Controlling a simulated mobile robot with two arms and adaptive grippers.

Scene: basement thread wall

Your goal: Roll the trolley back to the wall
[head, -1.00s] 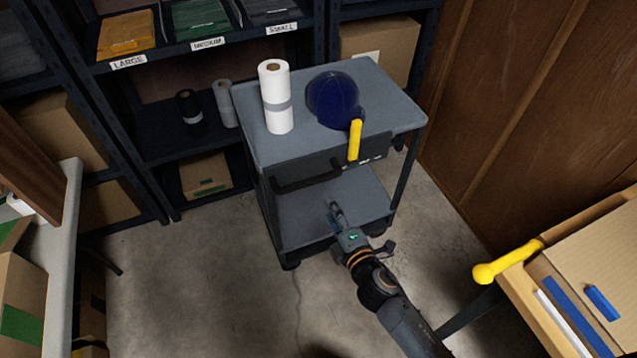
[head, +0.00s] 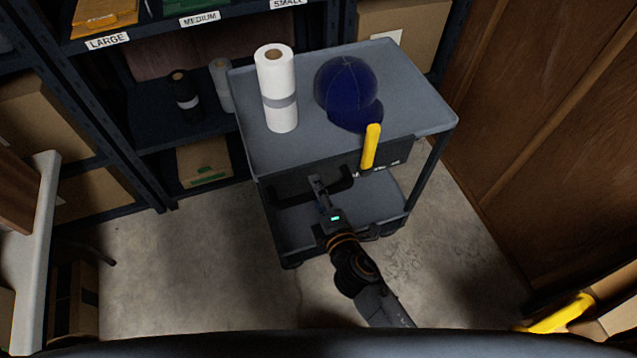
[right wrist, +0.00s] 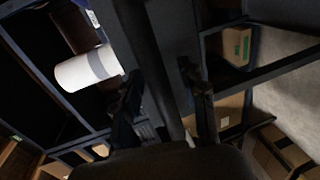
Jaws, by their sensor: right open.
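The trolley (head: 415,105) is grey, with a top tray, a lower shelf and a dark front panel. It stands in front of the shelving. Its dark push handle (head: 342,187) sticks out from the front panel. My right gripper (head: 317,183) is at the handle, with its jaws open. In the right wrist view, a dark bar (right wrist: 160,65), seemingly the handle, runs between the two fingers of my right gripper (right wrist: 165,90). I cannot tell if the fingers touch it. My left gripper is out of view.
A white roll (head: 277,90) and a blue cap (head: 345,85) sit on the trolley top. A yellow bar (head: 371,147) overhangs its front edge. Shelving (head: 150,135) stands behind and left, a wood wall (head: 540,130) right. Concrete floor (head: 180,270) is clear at left.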

